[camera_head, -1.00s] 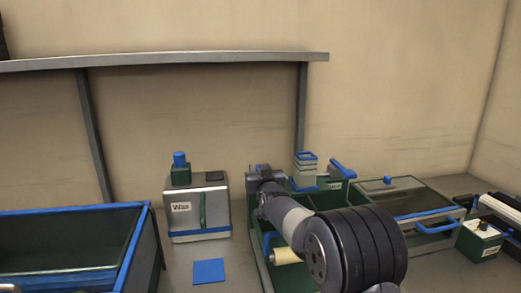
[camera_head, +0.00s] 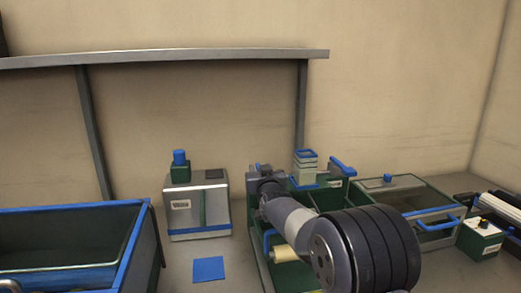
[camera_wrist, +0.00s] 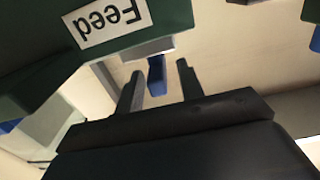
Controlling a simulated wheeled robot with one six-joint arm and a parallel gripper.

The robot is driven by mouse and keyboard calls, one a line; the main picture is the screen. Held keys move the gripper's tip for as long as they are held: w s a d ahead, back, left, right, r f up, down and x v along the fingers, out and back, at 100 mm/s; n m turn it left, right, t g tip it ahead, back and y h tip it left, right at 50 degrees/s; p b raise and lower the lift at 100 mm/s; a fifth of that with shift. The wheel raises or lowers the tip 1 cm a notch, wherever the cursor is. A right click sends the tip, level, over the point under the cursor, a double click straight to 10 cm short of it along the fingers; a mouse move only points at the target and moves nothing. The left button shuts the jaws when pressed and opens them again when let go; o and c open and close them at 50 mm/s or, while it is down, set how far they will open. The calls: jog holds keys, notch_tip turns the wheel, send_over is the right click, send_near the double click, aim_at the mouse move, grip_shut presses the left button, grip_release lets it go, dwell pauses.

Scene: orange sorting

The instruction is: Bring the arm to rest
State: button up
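My arm reaches from the lower right of the head view. Its dark elbow joint is large in front, and my gripper (camera_head: 258,170) is at the far end, small and partly hidden by the wrist. In the wrist view, the two dark fingers of my gripper (camera_wrist: 159,72) stand apart with a gap between them. A blue piece shows in line with the gap, and I see nothing clamped. A green box with an upside-down "Feed" label (camera_wrist: 105,22) is close to the fingers at the upper left.
A blue-rimmed bin (camera_head: 140,235) stands at left. A grey box with a blue-capped top (camera_head: 215,205) and a blue mat (camera_head: 209,270) are in the middle. Green trays with a blue-handled lidded box (camera_head: 405,190) stand right of my arm. A shelf (camera_head: 170,57) runs above.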

jog(key=shift+w+a, duration=0.15)
jog(key=shift+w, duration=0.6)
jog(key=shift+w+r+p, duration=0.15)
jog(key=shift+w+p, duration=0.1)
jog(key=shift+p, duration=0.25)
jog(key=shift+s+r+p, duration=0.1)
jog(key=shift+p, duration=0.65)
jog(key=shift+n+y+p, duration=0.4)
jog(key=shift+y+p, duration=0.2)
jog(key=shift+p, duration=0.5)
